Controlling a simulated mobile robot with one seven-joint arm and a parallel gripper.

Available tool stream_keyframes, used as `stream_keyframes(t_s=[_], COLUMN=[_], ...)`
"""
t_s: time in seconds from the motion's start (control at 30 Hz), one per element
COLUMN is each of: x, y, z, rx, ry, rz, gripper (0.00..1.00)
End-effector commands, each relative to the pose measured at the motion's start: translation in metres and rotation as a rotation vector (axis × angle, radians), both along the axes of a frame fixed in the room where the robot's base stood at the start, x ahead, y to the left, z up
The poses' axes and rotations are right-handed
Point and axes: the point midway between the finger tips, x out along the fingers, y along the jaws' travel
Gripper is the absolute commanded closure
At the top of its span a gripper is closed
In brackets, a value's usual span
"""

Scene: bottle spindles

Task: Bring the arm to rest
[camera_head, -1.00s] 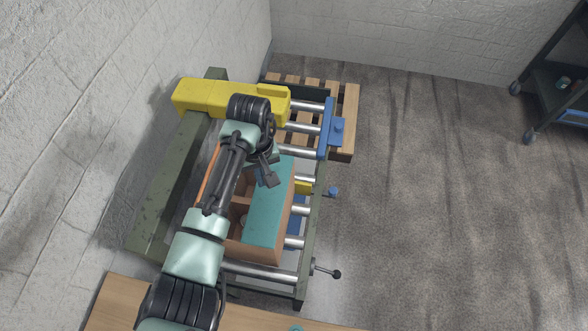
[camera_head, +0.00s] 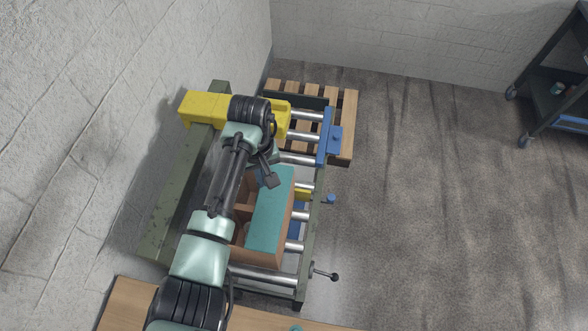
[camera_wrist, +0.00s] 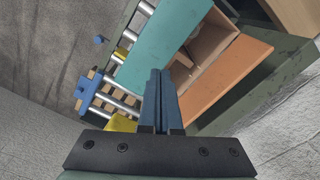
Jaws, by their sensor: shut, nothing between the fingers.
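My gripper (camera_wrist: 160,88) is shut and empty. In the wrist view its two dark fingers lie together in front of a box with a teal flap. In the head view my arm reaches over the left part of that box, and the gripper is mostly hidden beneath the wrist. The box (camera_head: 268,212) sits on a roller conveyor. Its teal flap and an orange-brown flap (camera_wrist: 225,82) show in the wrist view, with dividers inside (camera_wrist: 205,50). I cannot tell whether the fingers touch the box.
The conveyor's green side rail (camera_head: 170,215) runs along the left wall. A yellow housing (camera_head: 200,108) stands at its far end, beside a wooden pallet (camera_head: 347,115). A wooden table edge (camera_head: 125,300) lies in front. A dark shelf cart (camera_head: 550,90) stands right. The floor between is clear.

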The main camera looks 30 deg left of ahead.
Motion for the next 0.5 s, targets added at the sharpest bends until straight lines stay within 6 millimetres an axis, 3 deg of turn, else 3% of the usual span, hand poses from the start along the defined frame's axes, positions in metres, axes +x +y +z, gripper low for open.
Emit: stream_keyframes(t_s=[0.13,0.5], x=[-0.0002,-0.0003], y=[-0.0004,-0.0001], z=[0.0138,0.0149], rx=[-0.002,-0.001], ry=[0.001,0.001], rz=[0.001,0.001], gripper=[1.0,1.0])
